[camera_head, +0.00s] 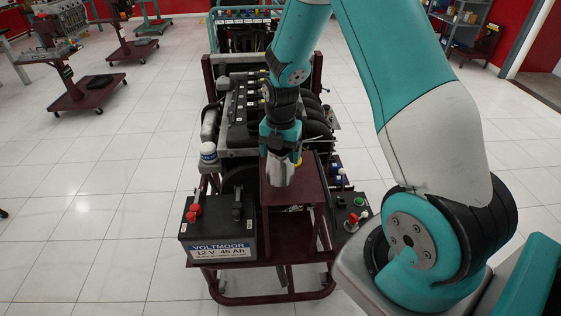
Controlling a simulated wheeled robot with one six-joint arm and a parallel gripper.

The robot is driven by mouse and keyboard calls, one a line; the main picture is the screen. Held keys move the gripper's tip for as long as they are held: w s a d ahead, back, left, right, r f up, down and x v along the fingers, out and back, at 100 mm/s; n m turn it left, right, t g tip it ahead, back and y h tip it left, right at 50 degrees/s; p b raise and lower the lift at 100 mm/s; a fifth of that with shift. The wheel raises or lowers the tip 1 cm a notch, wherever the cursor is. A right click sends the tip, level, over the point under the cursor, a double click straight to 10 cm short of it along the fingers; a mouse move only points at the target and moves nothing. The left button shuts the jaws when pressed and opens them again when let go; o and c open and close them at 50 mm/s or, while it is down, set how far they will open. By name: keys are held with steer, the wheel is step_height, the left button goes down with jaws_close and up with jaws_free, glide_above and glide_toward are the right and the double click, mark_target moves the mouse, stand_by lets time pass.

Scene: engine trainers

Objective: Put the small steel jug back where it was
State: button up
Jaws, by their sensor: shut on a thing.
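The small steel jug (281,173) is silvery and hangs below my gripper (280,153), in the middle of the head view. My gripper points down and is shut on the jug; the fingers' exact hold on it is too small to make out. The jug is in front of or over the dark red stand top (308,192) of the engine trainer. I cannot tell whether its base touches that top.
A black battery (222,250) with red caps stands left of the stand top. A box with green and red knobs (349,212) is at the right. The black engine (245,105) rises behind, close to my gripper. White tiled floor (110,215) lies clear at the left.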

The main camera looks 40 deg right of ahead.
steer(key=shift+f+p, duration=0.35)
steer(key=shift+f, duration=1.75)
steer(key=shift+f, duration=0.2)
steer(key=o, duration=1)
steer(key=shift+o, duration=0.2)
steer(key=shift+r, duration=0.2)
